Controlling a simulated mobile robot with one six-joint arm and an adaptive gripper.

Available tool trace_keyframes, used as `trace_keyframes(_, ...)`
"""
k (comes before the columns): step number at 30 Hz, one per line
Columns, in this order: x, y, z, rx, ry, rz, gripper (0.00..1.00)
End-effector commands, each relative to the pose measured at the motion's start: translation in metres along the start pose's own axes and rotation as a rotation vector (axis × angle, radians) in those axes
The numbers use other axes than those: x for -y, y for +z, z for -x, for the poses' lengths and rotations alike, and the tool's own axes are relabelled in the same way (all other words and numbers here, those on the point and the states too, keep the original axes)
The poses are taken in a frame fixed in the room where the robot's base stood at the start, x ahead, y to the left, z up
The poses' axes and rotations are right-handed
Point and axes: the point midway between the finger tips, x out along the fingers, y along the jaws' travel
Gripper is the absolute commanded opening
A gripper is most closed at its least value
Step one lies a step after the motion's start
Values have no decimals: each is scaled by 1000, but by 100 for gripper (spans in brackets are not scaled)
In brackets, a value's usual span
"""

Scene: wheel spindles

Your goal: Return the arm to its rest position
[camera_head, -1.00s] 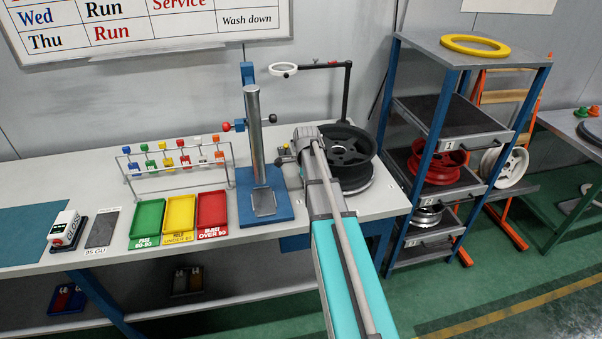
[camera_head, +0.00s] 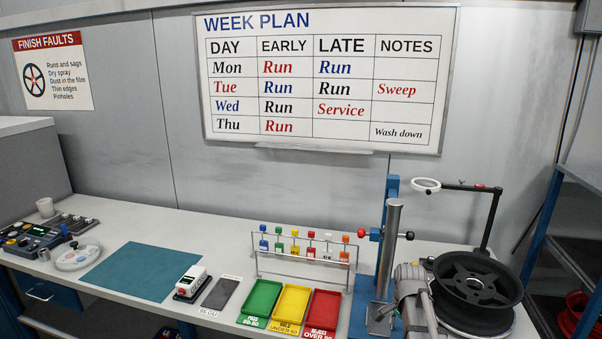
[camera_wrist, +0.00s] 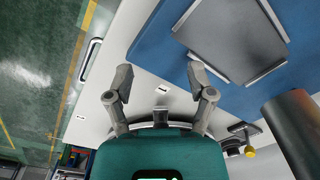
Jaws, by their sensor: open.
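My gripper (camera_wrist: 162,80) shows in the wrist view with its two grey fingers spread apart and nothing between them. Pale bench top (camera_wrist: 150,85) lies beyond the fingers. The blue base (camera_wrist: 190,40) of the press stand, with a grey plate (camera_wrist: 232,38) on it, is beside the right finger. In the head view my grey arm end (camera_head: 412,290) is at the lower right, between the stand's steel column (camera_head: 392,240) and the black wheel (camera_head: 477,290).
Green (camera_head: 261,300), yellow (camera_head: 291,304) and red (camera_head: 322,309) trays lie left of the stand, before a rack (camera_head: 300,254) of coloured pieces. A ring lamp arm (camera_head: 460,188) rises behind the wheel. A blue shelf frame (camera_head: 545,215) stands at right. The teal mat (camera_head: 140,271) is clear.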

Motion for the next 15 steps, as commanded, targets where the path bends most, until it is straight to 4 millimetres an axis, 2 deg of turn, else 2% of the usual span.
trace_keyframes(1, -4, 16, 0, -2, -3, 82, 70)
trace_keyframes(3, -7, 32, 1, -4, -7, 203, 70)
trace_keyframes(15, -25, 115, 3, -23, -23, 870, 70)
